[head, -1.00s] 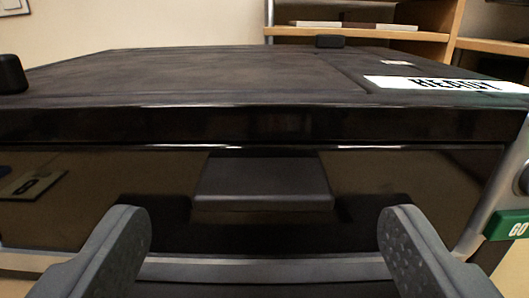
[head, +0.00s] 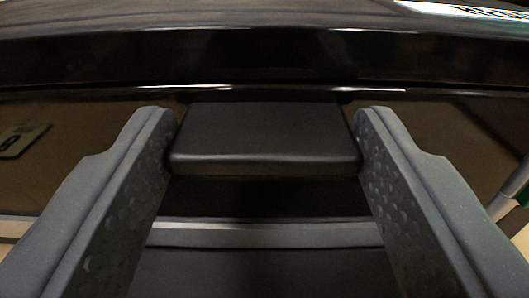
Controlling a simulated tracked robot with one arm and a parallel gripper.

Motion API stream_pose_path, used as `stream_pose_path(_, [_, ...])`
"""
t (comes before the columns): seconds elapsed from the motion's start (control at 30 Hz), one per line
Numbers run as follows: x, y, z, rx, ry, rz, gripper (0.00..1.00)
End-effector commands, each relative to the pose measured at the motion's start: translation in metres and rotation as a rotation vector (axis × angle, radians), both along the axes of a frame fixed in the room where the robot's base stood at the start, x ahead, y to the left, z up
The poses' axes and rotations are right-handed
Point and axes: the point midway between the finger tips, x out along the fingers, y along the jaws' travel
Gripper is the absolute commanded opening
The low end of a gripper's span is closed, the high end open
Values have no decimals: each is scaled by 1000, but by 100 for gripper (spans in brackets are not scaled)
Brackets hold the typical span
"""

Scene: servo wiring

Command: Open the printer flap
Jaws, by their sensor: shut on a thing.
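The printer's glossy black front flap (head: 450,125) fills the middle of the head view and looks closed. A dark grey handle block (head: 265,140) sticks out from it at centre. My gripper (head: 265,135) has one finger on each side of this handle. The fingertips touch its left and right ends, and the jaws are shut on it. The printer's top edge (head: 300,55) runs straight above the flap. Parts of the flap behind the fingers are hidden.
A grey strip (head: 265,235) runs below the handle. A bit of green (head: 522,197) shows at the right edge.

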Motion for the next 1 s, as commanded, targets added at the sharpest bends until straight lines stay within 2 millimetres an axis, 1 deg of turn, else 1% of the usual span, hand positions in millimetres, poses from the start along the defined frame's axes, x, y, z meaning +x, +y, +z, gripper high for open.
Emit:
stream_pose_path(0.17, [-9, 1, -6, -4, 8, 2, 13])
stream_pose_path(0.3, [-23, 2, -18, -5, 11, 2, 13])
stream_pose_path(0.4, [-29, 1, -27, -3, 11, 1, 13])
stream_pose_path(0.67, [-30, 1, -31, -3, 12, 1, 13])
stream_pose_path(0.7, [-30, 1, -32, -3, 12, 1, 60])
stream_pose_path(0.77, [-30, 1, -32, -3, 12, 1, 76])
stream_pose_path(1.0, [-29, 1, -29, -1, 6, 0, 76])
